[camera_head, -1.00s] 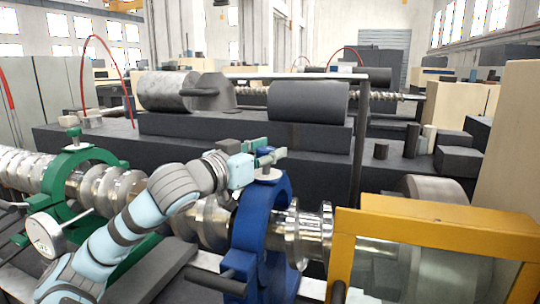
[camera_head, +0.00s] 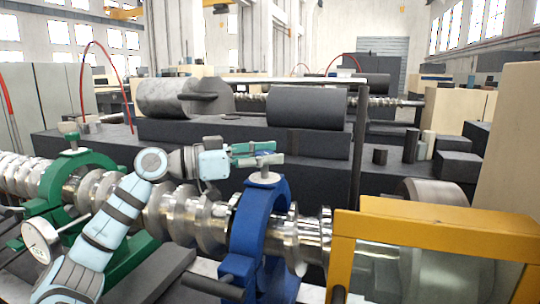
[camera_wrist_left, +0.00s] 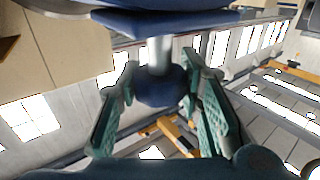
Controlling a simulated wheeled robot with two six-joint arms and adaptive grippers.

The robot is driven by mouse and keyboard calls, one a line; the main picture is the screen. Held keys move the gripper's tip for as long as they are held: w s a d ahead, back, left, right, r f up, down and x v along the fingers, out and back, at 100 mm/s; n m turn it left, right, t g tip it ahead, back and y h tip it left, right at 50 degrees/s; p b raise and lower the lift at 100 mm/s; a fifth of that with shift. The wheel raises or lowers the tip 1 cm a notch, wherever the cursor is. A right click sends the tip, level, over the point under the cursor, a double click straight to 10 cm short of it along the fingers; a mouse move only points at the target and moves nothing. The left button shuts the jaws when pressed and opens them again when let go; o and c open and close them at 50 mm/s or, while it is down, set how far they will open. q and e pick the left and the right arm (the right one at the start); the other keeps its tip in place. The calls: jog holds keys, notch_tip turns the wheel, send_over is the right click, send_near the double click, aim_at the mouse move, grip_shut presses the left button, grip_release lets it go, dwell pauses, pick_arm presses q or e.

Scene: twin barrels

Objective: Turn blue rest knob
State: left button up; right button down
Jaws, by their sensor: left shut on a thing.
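In the head view the fingers mostly hide the knob. My right gripper is not in view.
A green rest (camera_head: 85,170) with its own top knob (camera_head: 70,130) and a white dial gauge (camera_head: 41,238) stand at the left. A yellow-framed guard (camera_head: 440,232) stands close at the right. A dark machine bed with cylinders (camera_head: 308,107) lies behind.

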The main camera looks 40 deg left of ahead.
aim_at(266, 151)
pick_arm(q)
jog(key=shift+f, duration=0.1)
dwell(0.4)
jog(key=o, duration=0.9)
jog(key=shift+o, duration=1.4)
jog(key=shift+w+a, duration=0.1)
jog(key=shift+w, duration=0.05)
jog(key=shift+r, duration=0.2)
notch_tip(266, 151, up, 10)
jog(key=shift+f, duration=0.2)
